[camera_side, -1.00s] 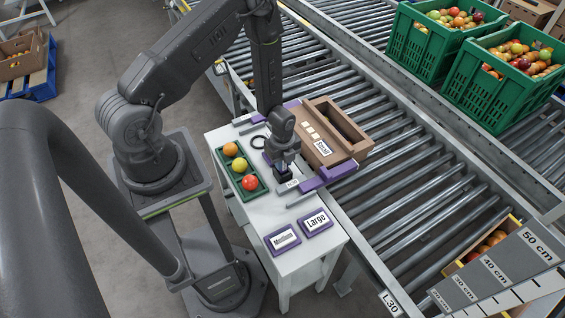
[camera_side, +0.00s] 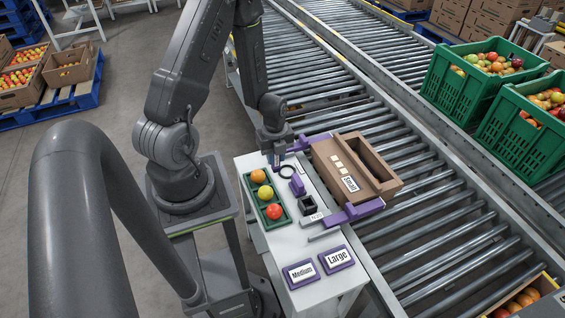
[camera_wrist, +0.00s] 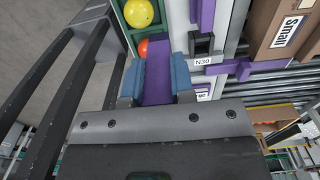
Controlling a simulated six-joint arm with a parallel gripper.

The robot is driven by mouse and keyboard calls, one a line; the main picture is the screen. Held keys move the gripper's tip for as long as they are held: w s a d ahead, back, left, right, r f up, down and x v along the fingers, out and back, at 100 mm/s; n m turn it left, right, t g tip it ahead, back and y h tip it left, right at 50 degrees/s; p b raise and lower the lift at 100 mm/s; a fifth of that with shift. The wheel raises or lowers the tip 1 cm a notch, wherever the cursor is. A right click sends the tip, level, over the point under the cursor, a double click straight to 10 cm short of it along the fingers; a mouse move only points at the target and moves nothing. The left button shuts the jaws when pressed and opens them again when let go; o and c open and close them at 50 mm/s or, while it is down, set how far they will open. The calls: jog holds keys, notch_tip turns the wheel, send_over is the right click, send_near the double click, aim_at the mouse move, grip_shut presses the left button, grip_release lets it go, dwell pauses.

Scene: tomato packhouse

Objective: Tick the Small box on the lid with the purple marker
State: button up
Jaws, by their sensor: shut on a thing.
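My gripper (camera_side: 276,150) is shut on the purple marker (camera_wrist: 155,82), which shows as a purple body between the blue fingertips in the wrist view. In the side view the gripper is at the back left of the white table, left of the brown carton (camera_side: 366,156) and apart from it. The carton has a "Small" label (camera_side: 350,184) and a row of pale squares (camera_side: 338,163) on its lid; any marks in them are too small to tell. The label also shows in the wrist view (camera_wrist: 287,31). The marker's tip is hidden in the wrist view.
A green tray (camera_side: 285,220) of three fruits lies left. A black holder (camera_side: 308,205), a purple block (camera_side: 297,185) and a black ring (camera_side: 287,171) stand between tray and carton. Purple "Medium" (camera_side: 301,273) and "Large" (camera_side: 337,259) plates lie in front. Purple guides (camera_side: 354,212) flank the carton.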

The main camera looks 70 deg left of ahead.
jog(key=shift+r, duration=2.2)
jog(key=w+a+f, duration=0.3)
jog(key=w, duration=0.9)
jog(key=w+a+f, duration=0.2)
jog(key=w+f, duration=0.2)
jog(key=w, duration=0.8)
jog(key=shift+w+a+f, duration=0.1)
jog(key=shift+f, duration=1.1)
jog(key=shift+w+a+f, duration=0.1)
jog(key=shift+f, duration=1.1)
jog(key=shift+f, duration=0.6)
jog(key=shift+w+d, duration=0.4)
jog(key=shift+d, duration=0.05)
jog(key=shift+s+a, duration=0.6)
jog(key=shift+s, duration=0.05)
